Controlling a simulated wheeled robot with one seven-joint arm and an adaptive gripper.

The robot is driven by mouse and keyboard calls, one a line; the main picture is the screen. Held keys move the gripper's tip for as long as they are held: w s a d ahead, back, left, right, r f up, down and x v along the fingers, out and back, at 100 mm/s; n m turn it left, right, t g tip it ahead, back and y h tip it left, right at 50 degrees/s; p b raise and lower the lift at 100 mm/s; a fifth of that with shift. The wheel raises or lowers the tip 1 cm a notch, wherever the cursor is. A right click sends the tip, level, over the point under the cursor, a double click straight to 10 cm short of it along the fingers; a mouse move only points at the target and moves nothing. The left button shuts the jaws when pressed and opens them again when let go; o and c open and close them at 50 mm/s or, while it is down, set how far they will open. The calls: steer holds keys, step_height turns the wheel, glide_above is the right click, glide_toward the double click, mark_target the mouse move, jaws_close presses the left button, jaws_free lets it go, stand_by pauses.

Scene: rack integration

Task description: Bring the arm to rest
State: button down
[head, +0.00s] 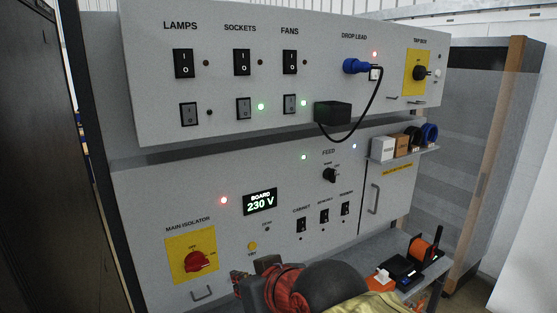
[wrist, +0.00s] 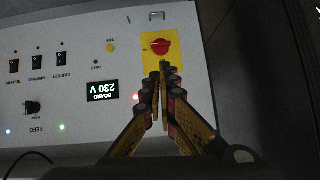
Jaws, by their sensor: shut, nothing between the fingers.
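My gripper (wrist: 161,88) is shut and empty in the wrist view, its fingertips in front of the lower edge of the yellow main isolator plate. Whether it touches the panel I cannot tell. The red main isolator knob (head: 198,262) sits on its yellow plate at the lower left of the panel in the head view. The knob also shows in the wrist view (wrist: 160,47), just beyond the fingertips. In the head view my arm rises at the bottom middle, and the fingertips are hard to make out there.
The panel display (head: 260,202) reads 230 V. A small shelf (head: 408,153) juts out at right. A bench with an orange spool (head: 422,249) stands at lower right. A dark cabinet stands at left.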

steer(key=s+d+f+m+g+h+b, duration=0.1)
steer(key=s+d+f+m+h+b, duration=0.2)
steer(key=d+f, duration=0.9)
steer(key=s+d+f+m+g+h+b, duration=0.2)
steer(key=s+d+f+m+h+b, duration=0.1)
steer(key=s+d+f+b, duration=0.6)
steer(key=s+d+f, duration=0.2)
steer(key=d+f, duration=0.2)
steer(key=d, duration=0.1)
steer(key=shift+s+d+f, duration=0.2)
steer(key=shift+f, duration=0.1)
steer(key=shift+r, duration=0.1)
